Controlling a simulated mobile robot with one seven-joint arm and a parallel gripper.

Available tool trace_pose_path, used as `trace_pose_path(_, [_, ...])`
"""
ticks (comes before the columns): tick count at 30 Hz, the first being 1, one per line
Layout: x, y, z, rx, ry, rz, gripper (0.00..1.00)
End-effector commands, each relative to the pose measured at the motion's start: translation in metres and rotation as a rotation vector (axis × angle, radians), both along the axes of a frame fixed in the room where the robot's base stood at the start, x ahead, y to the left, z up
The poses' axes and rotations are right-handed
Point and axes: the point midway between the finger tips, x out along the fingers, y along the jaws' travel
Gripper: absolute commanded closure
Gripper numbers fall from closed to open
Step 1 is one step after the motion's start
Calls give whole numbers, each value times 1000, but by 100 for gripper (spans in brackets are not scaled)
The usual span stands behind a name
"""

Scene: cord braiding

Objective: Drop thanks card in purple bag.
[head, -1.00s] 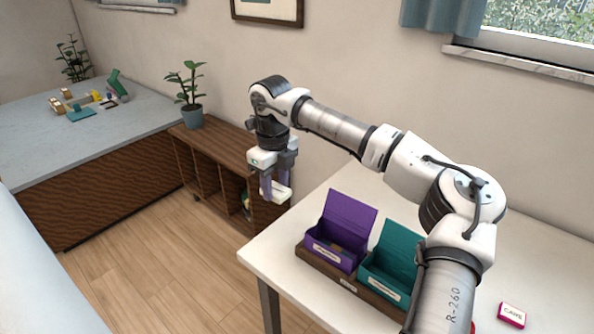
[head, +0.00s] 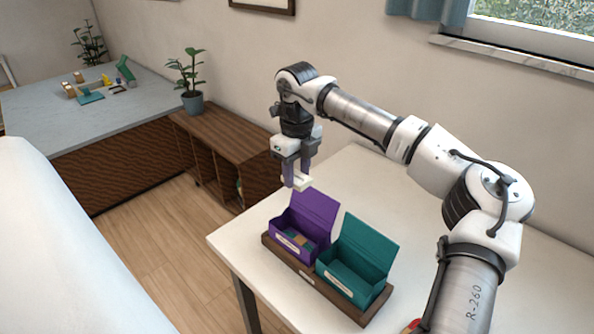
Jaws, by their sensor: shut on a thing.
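My gripper (head: 297,181) is shut on a small whitish card (head: 302,184) and holds it in the air above the purple box. The print on the card is too small to read. No purple bag shows; an open purple box (head: 281,243) with its lid (head: 316,213) raised stands on the white table, with several small coloured pieces inside. The card is behind and above the box's open lid, apart from the box as far as I can tell.
An open teal box (head: 342,287) stands right of the purple one, both in a dark wooden tray (head: 309,283). The white table (head: 405,215) is clear behind them. A wooden shelf (head: 225,140) and potted plant (head: 191,85) stand at left.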

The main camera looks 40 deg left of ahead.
Motion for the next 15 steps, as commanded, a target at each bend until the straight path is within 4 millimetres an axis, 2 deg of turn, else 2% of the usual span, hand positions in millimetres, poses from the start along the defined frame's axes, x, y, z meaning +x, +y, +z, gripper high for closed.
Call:
trace_pose_path(1, [0, 0, 0, 0, 0, 0, 82])
trace_pose_path(2, [-1, 0, -23, -1, 1, 2, 82])
trace_pose_path(3, [0, 0, -35, -1, 1, 1, 82])
trace_pose_path(6, [0, 0, -57, 0, 0, 0, 82])
trace_pose_path(10, [0, 0, -80, 0, 0, 1, 82])
trace_pose_path(15, [0, 0, -97, 0, 0, 0, 82])
